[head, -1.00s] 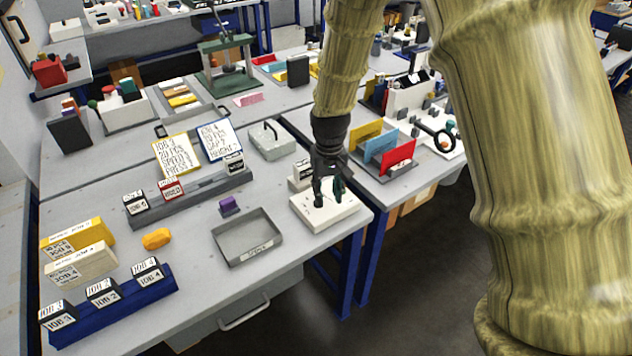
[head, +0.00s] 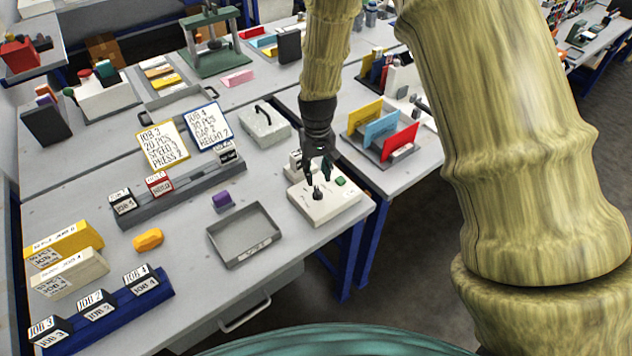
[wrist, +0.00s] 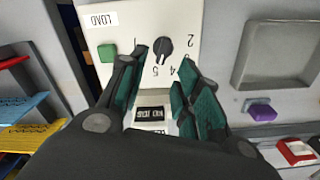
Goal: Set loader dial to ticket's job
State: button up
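The loader (head: 318,211) is a white box at the right front of the table, with a black dial (head: 317,192) and a green button (head: 340,181). In the wrist view the dial (wrist: 163,48) appears upside down, with 2, 4 and 5 readable around it; its exact setting is unclear. My gripper (head: 317,175) is open and empty, above the loader and apart from the dial. Its teal fingers (wrist: 165,85) also show in the wrist view. A white holder with a dark printed ticket (wrist: 153,115) shows between the fingers; its text is not readable.
A grey tray (head: 212,236) and a purple block (head: 221,200) are left of the loader. Job cards in yellow (head: 164,146) and blue (head: 208,127) frames stand behind. A blue rack (head: 105,313) holds JOB 3, JOB 2 and JOB 4 blocks.

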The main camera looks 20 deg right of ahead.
aim_at(317, 187)
jog(key=shift+s+f+p, duration=0.1)
jog(key=shift+f+p, duration=0.55)
jog(key=shift+f, duration=2.1)
grip_shut()
